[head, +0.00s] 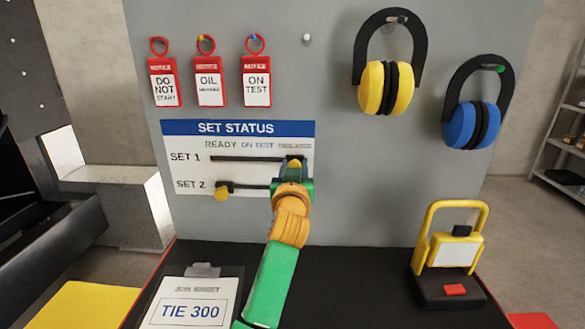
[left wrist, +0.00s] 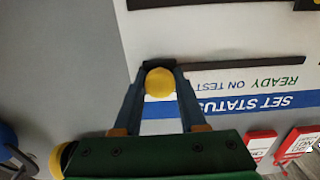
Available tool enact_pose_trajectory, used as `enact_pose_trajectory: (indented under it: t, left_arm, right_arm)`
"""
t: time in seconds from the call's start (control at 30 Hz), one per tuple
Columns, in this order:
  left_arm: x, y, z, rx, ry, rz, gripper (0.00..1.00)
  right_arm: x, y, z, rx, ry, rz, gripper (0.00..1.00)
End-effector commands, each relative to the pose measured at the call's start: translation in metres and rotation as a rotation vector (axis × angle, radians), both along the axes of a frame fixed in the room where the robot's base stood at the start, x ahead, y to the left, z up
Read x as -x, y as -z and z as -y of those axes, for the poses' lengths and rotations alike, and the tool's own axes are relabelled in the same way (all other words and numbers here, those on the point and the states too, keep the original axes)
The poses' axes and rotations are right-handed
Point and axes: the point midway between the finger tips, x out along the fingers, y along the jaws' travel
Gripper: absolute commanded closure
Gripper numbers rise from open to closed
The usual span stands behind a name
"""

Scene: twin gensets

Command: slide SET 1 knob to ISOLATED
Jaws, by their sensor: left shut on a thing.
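The SET STATUS board (head: 190,145) has two horizontal slots, labelled SET 1 and SET 2, under the words READY, ON TEST and ISOLATED. The yellow SET 1 knob (head: 295,163) is at the right end of its slot, below ISOLATED. My left gripper (head: 293,168) is shut on it; the left wrist view shows the yellow knob (left wrist: 159,82) between the two fingertips (left wrist: 160,72). The SET 2 knob (head: 221,193) is at the left end of its slot, below and left of my gripper. My right gripper is not in view.
Three red tags, including DO NOT START (head: 164,85), hang above the board. Yellow earmuffs (head: 385,88) and blue earmuffs (head: 473,125) hang at right. Below are a clipboard (head: 190,305) and a yellow-handled lamp-like device (head: 455,250) on the black bench top (head: 350,285).

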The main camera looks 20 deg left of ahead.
Motion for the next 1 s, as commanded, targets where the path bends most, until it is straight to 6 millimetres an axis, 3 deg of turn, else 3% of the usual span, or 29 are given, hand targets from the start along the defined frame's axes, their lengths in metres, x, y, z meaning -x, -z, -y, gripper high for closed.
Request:
enact_pose_trajectory:
  t: [0.07,0.1,0.17,0.2,0.83,1.0]
  left_arm:
    - [0.000,0.000,0.000,0.001,0.001,-0.001,1.00]
    - [0.000,0.000,0.000,0.001,0.001,-0.001,0.48]
    - [0.000,0.000,0.000,0.001,0.000,-0.001,0.32]
    - [0.000,0.000,0.000,0.001,-0.001,-0.001,0.29]
    - [0.000,0.000,-0.001,0.000,-0.003,0.000,0.29]
    - [0.011,0.002,0.002,-0.001,-0.003,0.002,0.29]
  right_arm:
    - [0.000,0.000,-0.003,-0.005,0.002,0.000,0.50]
    - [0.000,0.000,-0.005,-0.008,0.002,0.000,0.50]
    - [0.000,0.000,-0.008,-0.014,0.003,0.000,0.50]
    - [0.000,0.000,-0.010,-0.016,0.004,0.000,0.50]
    - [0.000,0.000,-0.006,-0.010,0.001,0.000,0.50]
    - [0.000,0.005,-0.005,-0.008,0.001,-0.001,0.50]
